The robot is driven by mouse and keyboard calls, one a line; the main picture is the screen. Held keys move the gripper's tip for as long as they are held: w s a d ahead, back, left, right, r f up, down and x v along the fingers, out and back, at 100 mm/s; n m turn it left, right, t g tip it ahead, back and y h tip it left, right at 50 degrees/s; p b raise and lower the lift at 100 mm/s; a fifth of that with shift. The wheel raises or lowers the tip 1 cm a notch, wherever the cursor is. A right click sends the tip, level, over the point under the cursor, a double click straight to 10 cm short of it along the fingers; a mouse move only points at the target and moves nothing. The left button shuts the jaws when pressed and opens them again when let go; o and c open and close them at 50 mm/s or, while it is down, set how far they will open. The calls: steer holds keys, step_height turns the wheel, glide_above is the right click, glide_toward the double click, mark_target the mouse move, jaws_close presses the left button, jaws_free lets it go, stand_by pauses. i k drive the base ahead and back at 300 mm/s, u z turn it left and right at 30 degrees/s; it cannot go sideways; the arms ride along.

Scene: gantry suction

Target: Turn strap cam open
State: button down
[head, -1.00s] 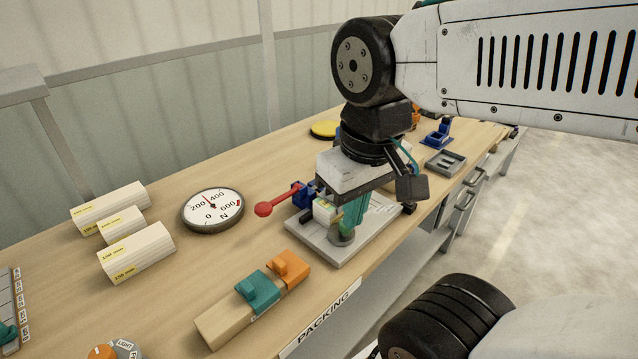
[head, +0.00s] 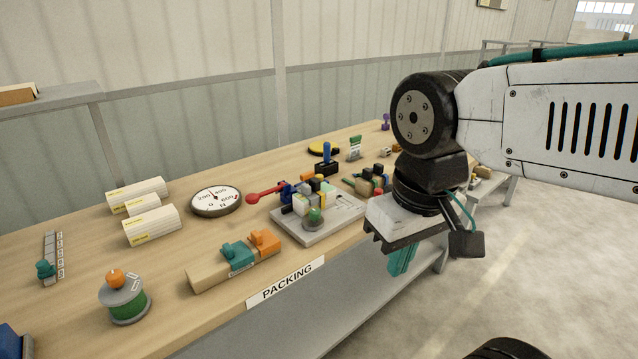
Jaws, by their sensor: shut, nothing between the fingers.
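No part is clearly marked as the strap cam. A red lever (head: 264,193) with a round end reaches left from a blue block (head: 287,190) at the back left of a pale grey plate. The plate (head: 338,218) carries several small coloured blocks and a green knob (head: 314,216). Left of it, a wooden block (head: 211,276) bears a teal piece (head: 237,254) and an orange piece (head: 264,241). My gripper (head: 401,262), with teal fingers, points down just off the table's front edge, right of the plate, apart from everything. It is shut and empty.
A round dial (head: 216,201) and white boxes (head: 150,225) stand on the wooden table at the left. A green spool (head: 127,301) with an orange knob is at the front left. Small parts crowd the table behind my gripper. Open floor lies at the right.

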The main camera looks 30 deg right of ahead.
mark_target(306, 177)
steer(key=z, duration=1)
steer(key=i, duration=0.85)
steer(key=u, duration=0.95)
steer(key=k, duration=0.5)
steer(key=z, duration=1.3)
steer(key=i, duration=1.1)
steer(key=u, duration=1.8)
